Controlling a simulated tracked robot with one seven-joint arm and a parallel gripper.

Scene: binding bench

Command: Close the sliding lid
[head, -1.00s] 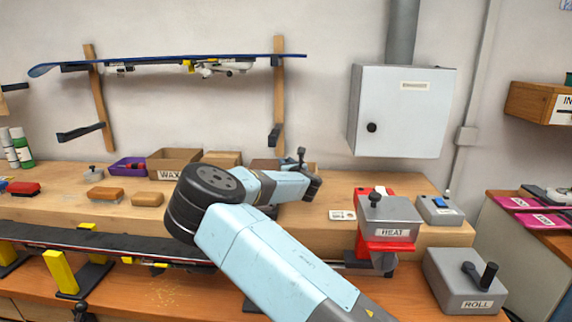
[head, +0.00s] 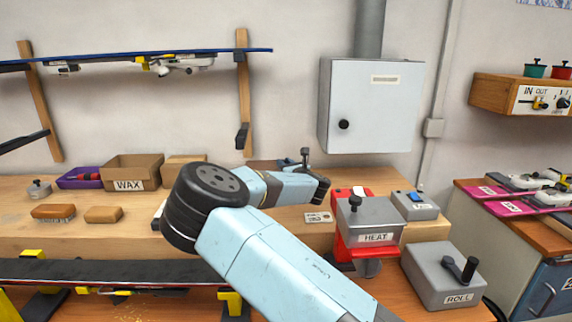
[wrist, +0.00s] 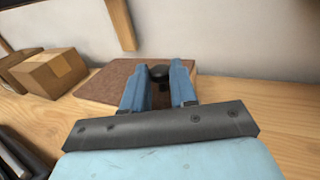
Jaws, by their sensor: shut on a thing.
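The lid spreads to the left of the fingers. The fingers and the wrist bar hide its near part, so I cannot tell how much of the box is covered. In the head view my gripper (head: 320,189) is at the back of the bench, partly hidden by my arm, and only a dark strip of the lid (head: 262,164) shows behind it.
Cardboard boxes (wrist: 50,72) stand left of the lid. The wooden bench (head: 285,222) carries a WAX box (head: 131,172), brushes and a HEAT unit (head: 372,222). A ROLL unit (head: 443,274) is at the front right. The wall is close behind.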

